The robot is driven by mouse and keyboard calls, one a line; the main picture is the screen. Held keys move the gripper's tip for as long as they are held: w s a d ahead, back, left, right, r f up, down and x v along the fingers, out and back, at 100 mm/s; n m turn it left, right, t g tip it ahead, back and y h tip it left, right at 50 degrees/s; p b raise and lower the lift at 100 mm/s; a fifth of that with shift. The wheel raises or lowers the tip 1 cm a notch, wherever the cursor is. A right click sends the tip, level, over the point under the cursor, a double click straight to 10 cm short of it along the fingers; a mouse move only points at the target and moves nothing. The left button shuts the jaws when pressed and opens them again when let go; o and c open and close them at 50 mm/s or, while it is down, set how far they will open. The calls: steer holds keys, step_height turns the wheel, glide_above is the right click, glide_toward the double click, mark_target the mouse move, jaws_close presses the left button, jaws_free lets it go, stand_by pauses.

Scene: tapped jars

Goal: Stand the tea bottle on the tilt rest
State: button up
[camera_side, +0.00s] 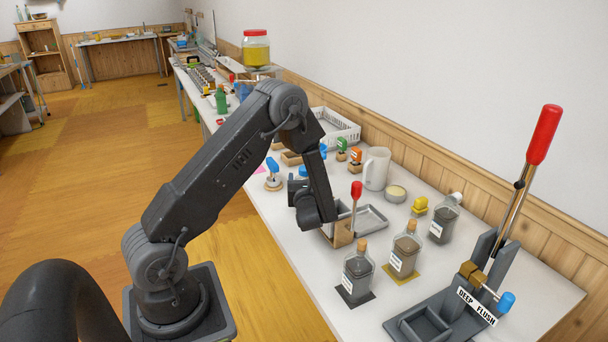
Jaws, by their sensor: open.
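Three clear bottles stand at the near right of the bench; their labels are too small to read, so I cannot tell which is the tea bottle. One corked bottle (357,273) stands on a dark mat. Another corked bottle (404,254) stands on a yellow mat. A third bottle (444,219) with a grey cap leans behind them. I cannot pick out the tilt rest for certain. My gripper (297,187) is over the bench, left of the bottles and apart from them. It is open, and its fingers are partly hidden by my wrist.
A tall red-handled lever stand (494,250) marked DEEP FLUSH rises at the right. A wooden block (342,235), metal tray (371,219), white jug (376,169) and yellow stopper (421,205) crowd the middle. A white basket (340,128) stands behind.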

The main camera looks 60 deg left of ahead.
steer(key=v, duration=0.9)
steer(key=s+d+r+n+g+h, duration=0.6)
steer(key=s+d+r+n+h, duration=0.4)
steer(key=n, duration=0.8)
steer(key=s+d+r, duration=0.2)
steer(key=s+d, duration=0.1)
steer(key=s, duration=0.1)
steer(key=shift+s+d+n+h, duration=0.2)
steer(key=shift+s+n+h, duration=0.1)
steer(key=shift+s+h, duration=0.1)
steer(key=shift+o, duration=0.6)
steer(key=s+d+r+n+t+h, duration=0.1)
steer(key=d+r+n+t+h, duration=0.2)
steer(key=d, duration=0.5)
step_height(320, 180, up, 3)
steer(key=t+h, duration=0.1)
steer(key=h, duration=0.1)
steer(key=shift+d+r+n+t+h, duration=0.2)
steer(key=shift+d+n+t+h, duration=0.1)
steer(key=shift+n, duration=0.1)
steer(key=shift+o, duration=1.4)
steer(key=shift+s+d+r, duration=0.15)
steer(key=shift+o, duration=0.9)
